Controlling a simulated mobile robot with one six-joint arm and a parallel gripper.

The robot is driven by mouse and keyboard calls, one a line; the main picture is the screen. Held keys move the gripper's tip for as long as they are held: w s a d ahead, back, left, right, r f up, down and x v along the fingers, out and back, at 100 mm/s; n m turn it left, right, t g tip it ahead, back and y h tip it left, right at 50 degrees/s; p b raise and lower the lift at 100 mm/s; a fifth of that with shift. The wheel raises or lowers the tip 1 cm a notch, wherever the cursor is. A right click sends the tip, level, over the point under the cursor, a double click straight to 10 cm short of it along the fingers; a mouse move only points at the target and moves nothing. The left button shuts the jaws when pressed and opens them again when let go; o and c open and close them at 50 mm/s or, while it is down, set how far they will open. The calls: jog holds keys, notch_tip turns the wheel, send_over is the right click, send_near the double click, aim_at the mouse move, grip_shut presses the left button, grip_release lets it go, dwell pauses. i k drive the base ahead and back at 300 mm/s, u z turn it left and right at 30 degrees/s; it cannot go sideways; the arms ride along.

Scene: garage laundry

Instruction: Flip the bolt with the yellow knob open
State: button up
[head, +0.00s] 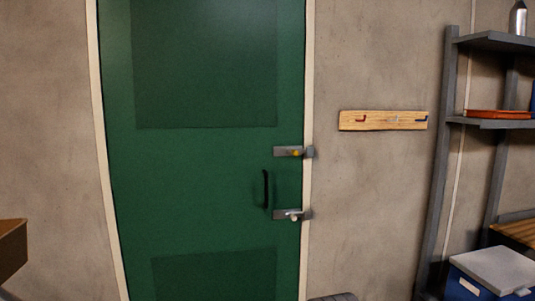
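A green door (200,180) stands ahead, left of centre in the head view, in a pale frame. Near its right edge is a grey bolt with a yellow knob (296,153); it reaches across to the frame. Below it sits a second grey bolt with a whitish knob (293,216), also reaching to the frame. A black pull handle (266,189) stands between the two bolts, a little to their left. The bolts are small in view, so their exact latch position is hard to tell. My gripper is not in view.
A wooden rail with hooks (384,121) is on the wall right of the door. A grey shelf (488,123) stands at the far right, with a blue box with a grey lid (494,272) low down. A brown wooden piece (12,248) juts in at left.

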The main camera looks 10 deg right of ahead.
aim_at(295, 152)
jog(key=k, duration=0.65)
jog(key=z, duration=0.7)
jog(key=i, duration=2)
jog(key=u, duration=0.7)
